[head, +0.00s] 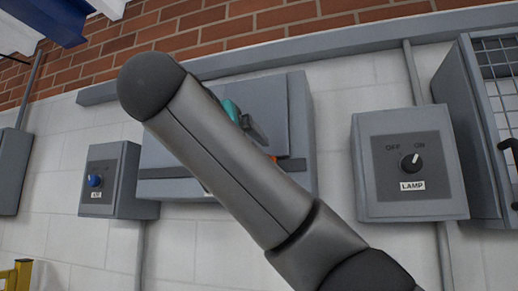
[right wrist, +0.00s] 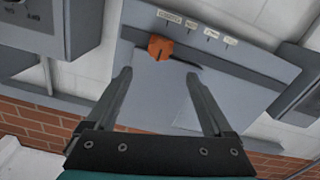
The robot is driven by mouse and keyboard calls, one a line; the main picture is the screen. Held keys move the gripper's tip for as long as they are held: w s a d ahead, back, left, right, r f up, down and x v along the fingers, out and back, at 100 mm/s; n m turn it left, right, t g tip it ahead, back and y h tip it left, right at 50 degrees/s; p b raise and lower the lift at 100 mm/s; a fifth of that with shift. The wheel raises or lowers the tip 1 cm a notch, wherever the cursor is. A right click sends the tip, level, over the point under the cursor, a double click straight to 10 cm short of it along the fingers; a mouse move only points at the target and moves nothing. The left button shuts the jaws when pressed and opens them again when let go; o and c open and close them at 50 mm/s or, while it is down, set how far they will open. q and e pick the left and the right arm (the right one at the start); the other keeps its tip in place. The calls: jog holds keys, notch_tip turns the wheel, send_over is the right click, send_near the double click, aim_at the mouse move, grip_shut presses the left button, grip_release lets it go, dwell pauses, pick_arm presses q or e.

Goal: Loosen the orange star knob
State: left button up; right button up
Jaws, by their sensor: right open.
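The orange star knob (right wrist: 160,47) sits on the face of a grey panel (right wrist: 235,82) in the right wrist view. In the head view only a sliver of orange (head: 273,158) shows past my right arm, which hides most of it. My right gripper (right wrist: 158,80) is open and empty. Its two fingers point toward the panel, and the knob appears between and just beyond the fingertips, with no contact visible. In the head view a teal and dark part of the gripper shows behind the arm. My left gripper is in neither view.
Several small white labels (right wrist: 198,31) line the panel near the knob. A LAMP switch box (head: 408,165) is on the wall to the right, beside a mesh-fronted cabinet (head: 497,75). A box with a blue knob (head: 95,181) is to the left.

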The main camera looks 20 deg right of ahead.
jog(key=p+x, duration=0.4)
jog(key=x, duration=0.7)
jog(key=shift+w, duration=0.15)
jog(key=shift+d, duration=0.1)
jog(key=shift+c, duration=0.3)
grip_shut()
